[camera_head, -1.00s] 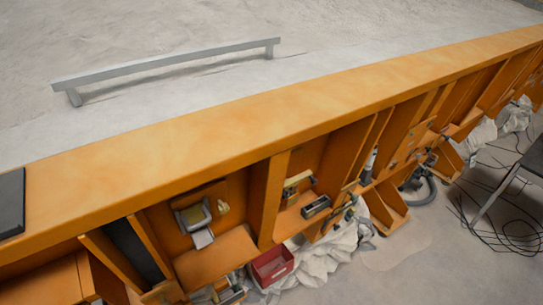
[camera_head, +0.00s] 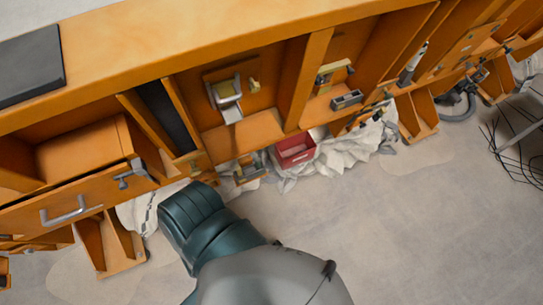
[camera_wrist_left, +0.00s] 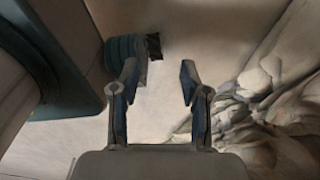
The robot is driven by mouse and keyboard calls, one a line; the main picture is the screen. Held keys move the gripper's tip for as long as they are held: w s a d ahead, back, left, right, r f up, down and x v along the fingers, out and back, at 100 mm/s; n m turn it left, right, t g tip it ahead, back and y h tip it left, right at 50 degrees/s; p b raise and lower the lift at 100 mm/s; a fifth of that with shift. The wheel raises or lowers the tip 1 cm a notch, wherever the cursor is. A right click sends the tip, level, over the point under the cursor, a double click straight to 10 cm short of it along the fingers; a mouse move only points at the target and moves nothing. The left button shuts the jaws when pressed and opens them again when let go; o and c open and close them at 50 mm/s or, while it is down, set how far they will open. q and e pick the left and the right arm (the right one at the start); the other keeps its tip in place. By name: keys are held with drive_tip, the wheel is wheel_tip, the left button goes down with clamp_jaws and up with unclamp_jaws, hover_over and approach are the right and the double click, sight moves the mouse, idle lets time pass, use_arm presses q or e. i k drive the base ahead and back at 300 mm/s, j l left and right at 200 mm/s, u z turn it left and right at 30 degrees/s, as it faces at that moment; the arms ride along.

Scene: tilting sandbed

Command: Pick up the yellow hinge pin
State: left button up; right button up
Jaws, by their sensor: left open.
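I cannot clearly make out the yellow hinge pin. Two small yellowish pieces show in the head view on the orange frame's side: a yellow tab (camera_head: 254,85) right of a metal bracket (camera_head: 228,98), and a yellow bar (camera_head: 334,72) above a small dark metal block (camera_head: 347,99). I cannot tell whether either is the pin. My left gripper (camera_wrist_left: 158,72) is open and empty in the left wrist view, with pale folded cloth to its right. The head view does not show its fingers. My right gripper is not in view.
The orange sandbed frame (camera_head: 150,42) has open compartments along its side. A red box (camera_head: 295,151) and crumpled white cloth (camera_head: 345,150) lie below. A dark panel (camera_head: 32,66) sits on the rim at left. The floor (camera_head: 400,225) at lower right is largely clear; cables lie at far right.

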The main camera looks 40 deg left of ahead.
sight(239, 171)
drive_tip(key=u, duration=0.45)
drive_tip(key=j+u, duration=0.15)
drive_tip(key=u, duration=0.3)
drive_tip(key=j+u, duration=0.1)
drive_tip(key=u, duration=0.3)
drive_tip(key=j+u, duration=0.1)
drive_tip(key=u, duration=0.35)
drive_tip(key=k, duration=0.05)
